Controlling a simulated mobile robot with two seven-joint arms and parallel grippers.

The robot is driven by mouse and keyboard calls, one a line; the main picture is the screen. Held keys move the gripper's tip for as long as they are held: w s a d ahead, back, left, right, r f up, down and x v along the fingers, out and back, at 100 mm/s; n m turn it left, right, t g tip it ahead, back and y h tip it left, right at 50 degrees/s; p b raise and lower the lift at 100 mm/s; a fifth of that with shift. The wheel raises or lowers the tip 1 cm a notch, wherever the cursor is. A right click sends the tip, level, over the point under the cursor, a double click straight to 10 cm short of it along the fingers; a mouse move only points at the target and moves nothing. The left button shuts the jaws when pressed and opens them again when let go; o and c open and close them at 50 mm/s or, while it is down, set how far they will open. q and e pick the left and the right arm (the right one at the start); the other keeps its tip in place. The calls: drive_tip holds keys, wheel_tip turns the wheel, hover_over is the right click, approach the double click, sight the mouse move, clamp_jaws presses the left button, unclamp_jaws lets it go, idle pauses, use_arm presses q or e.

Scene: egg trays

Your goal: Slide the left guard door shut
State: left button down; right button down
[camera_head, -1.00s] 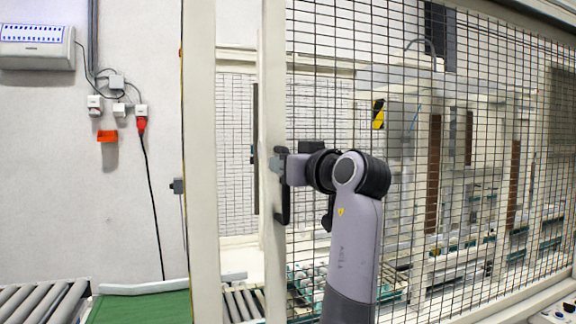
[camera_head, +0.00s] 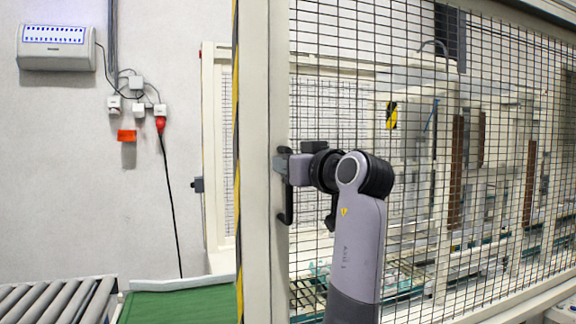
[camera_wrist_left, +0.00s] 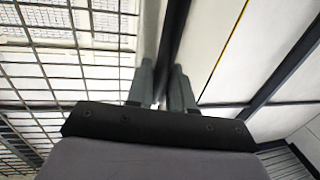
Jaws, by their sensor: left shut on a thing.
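The left guard door, a wire mesh panel (camera_head: 330,80) in a cream frame, stands at the centre and right of the head view. Its leading upright (camera_head: 279,80) lies against the cream post (camera_head: 255,120) beside it, with no gap showing between them from here. My left gripper (camera_head: 284,165) is shut on the dark door handle (camera_head: 286,207) at that upright. In the left wrist view, my gripper fingers (camera_wrist_left: 162,95) close on both sides of the dark handle bar (camera_wrist_left: 173,40). My right gripper is not in view.
A yellow-black striped edge (camera_head: 237,150) runs down the post. A roller conveyor (camera_head: 55,300) and a green belt (camera_head: 180,305) lie at lower left. A wall box (camera_head: 57,45) and sockets with a red plug (camera_head: 160,124) are on the wall. Machinery stands behind the mesh.

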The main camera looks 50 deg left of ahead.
use_arm(q)
drive_tip(key=shift+s+a, duration=0.1)
drive_tip(key=shift+s, duration=0.05)
drive_tip(key=c, duration=1.2)
unclamp_jaws()
drive_tip(key=shift+s, duration=0.1)
drive_tip(key=shift+d, duration=0.2)
drive_tip(key=b+v, duration=0.1)
drive_tip(key=v, duration=0.5)
drive_tip(key=shift+d+b, duration=0.3)
drive_tip(key=shift+d, duration=0.05)
